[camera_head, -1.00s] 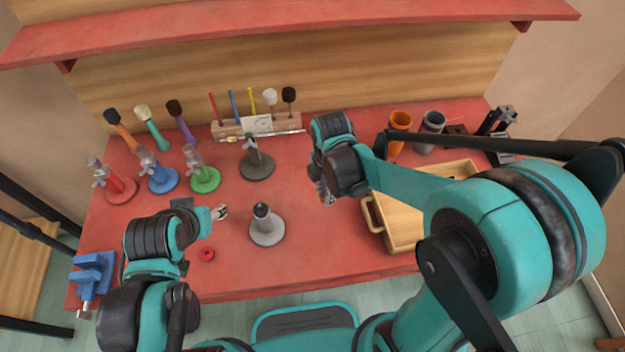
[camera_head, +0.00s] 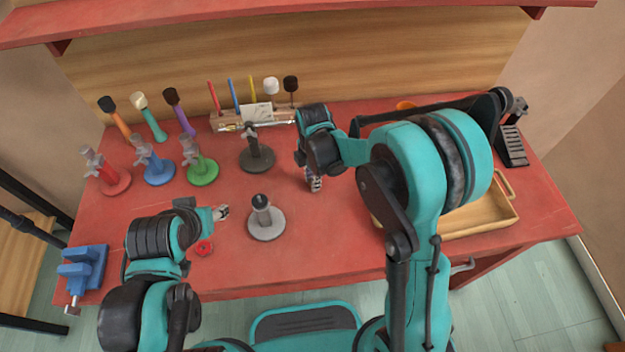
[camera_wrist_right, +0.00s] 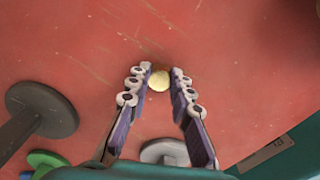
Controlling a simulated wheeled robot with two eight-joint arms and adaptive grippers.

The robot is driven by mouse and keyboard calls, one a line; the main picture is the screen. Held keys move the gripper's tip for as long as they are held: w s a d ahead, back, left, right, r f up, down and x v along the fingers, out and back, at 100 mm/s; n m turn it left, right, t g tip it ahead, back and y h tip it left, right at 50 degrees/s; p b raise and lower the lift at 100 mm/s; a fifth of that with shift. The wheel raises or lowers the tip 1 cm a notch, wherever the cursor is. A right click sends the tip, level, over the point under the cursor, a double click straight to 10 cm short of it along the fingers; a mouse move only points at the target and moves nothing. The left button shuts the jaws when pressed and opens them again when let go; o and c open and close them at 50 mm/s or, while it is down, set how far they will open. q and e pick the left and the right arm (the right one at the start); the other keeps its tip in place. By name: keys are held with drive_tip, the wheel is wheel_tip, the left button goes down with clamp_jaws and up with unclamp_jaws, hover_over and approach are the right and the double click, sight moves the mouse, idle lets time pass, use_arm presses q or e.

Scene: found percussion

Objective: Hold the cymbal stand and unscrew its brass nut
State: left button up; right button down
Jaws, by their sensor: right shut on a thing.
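The light grey stand (camera_head: 266,223) with a dark upright stands near the front middle of the red table; its base also shows at the bottom of the right wrist view (camera_wrist_right: 163,152). My right gripper (camera_head: 314,184) is to the right of and behind this stand, apart from it. In the right wrist view it is shut on a small round brass piece (camera_wrist_right: 159,80), which looks like the brass nut, between its fingertips. My left gripper (camera_head: 221,212) is low, just left of the stand, with a gap between them; its jaw opening is too small to tell.
A dark stand (camera_head: 257,158) and a green stand (camera_head: 200,171) stand behind. A blue vise (camera_head: 83,269) sits at the left edge. A wooden tray (camera_head: 470,222) is at right, partly behind my right arm.

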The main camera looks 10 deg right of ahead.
drive_tip(key=shift+f, duration=0.1)
drive_tip(key=c, duration=1.3)
unclamp_jaws()
drive_tip(key=shift+c, duration=0.2)
